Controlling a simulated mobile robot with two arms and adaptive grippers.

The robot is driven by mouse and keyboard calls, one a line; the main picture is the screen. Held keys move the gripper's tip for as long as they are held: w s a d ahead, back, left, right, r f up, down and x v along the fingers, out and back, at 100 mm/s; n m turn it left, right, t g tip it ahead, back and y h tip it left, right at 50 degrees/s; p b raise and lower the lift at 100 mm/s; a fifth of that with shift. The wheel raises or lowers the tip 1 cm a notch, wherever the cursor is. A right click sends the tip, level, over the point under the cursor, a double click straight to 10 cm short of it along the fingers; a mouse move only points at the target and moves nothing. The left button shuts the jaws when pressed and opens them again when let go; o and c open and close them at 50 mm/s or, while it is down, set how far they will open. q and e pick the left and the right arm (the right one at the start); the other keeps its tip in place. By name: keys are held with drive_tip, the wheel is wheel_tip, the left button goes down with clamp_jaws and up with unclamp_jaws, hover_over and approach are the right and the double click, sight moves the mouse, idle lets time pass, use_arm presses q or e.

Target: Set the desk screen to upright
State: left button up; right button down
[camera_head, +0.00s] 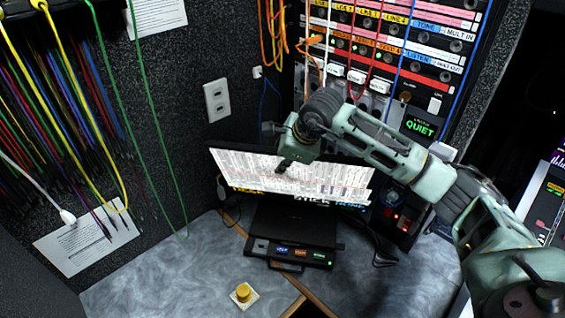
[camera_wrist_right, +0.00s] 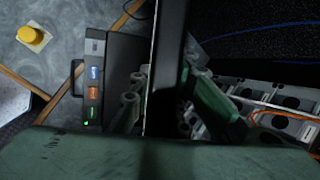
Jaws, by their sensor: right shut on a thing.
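The desk screen (camera_head: 335,183) is a wide, thin black panel showing a white page of dense rows. It stands at the back of a black base unit (camera_head: 292,225) with coloured buttons on its front. Its exact tilt is hard to judge. My right gripper (camera_head: 287,158) reaches over the top edge and is shut on the screen, with one dark fingertip in front of its face. In the right wrist view the screen (camera_wrist_right: 170,40) shows nearly edge-on between the fingers (camera_wrist_right: 165,88). My left gripper is out of view.
A yellow knob (camera_head: 243,292) on a pale plate sits on the grey desk (camera_head: 190,275), front left. A patch-panel rack (camera_head: 400,50) stands behind, with cables. A dark box with red lights (camera_head: 398,222) is right of the screen. Hanging cables (camera_head: 65,110) fill the left wall.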

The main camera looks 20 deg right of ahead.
drive_tip(key=w+d+r+b, duration=0.2)
drive_tip(key=w+d, duration=0.1)
drive_tip(key=w, duration=0.1)
drive_tip(key=shift+w+d+r, duration=0.35)
drive_tip(key=shift+w+d, duration=0.05)
drive_tip(key=c, duration=1.7)
unclamp_jaws()
drive_tip(key=shift+w+d+f, duration=0.1)
drive_tip(key=shift+w+f, duration=0.1)
drive_tip(key=shift+f, duration=0.05)
drive_tip(key=shift+s, duration=0.1)
drive_tip(key=shift+f, duration=0.1)
